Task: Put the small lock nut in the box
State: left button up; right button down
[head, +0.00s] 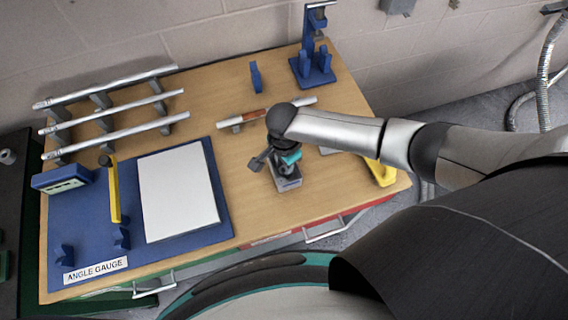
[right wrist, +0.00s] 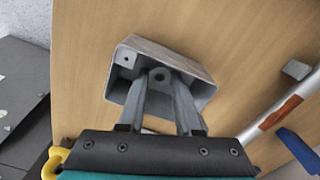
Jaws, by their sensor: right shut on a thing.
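A small grey box (head: 289,184) with an open top stands on the wooden table, left of the yellow part. It also shows in the right wrist view, where its rim (right wrist: 172,52) surrounds my fingertips. My right gripper (right wrist: 161,78) is shut on the small lock nut (right wrist: 160,75), a grey rounded piece with a dark hole. The nut is over or inside the box opening; I cannot tell how deep. In the head view my right gripper (head: 281,170) is directly above the box, and the nut is hidden. My left gripper is not in view.
Behind the box lies a rail with a brown section (head: 254,115). A yellow part (head: 382,173) is near the right table edge. A blue mat (head: 222,200) with a white sheet is at left, and a blue stand (head: 313,68) at the back. Bare wood surrounds the box.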

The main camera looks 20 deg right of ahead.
jog(key=c, duration=0.9)
grip_release()
jog(key=shift+o, duration=0.2)
notch_tip(320, 180, up, 12)
jog(key=p, duration=0.2)
jog(key=shift+p, duration=0.35)
jog(key=shift+r, duration=0.1)
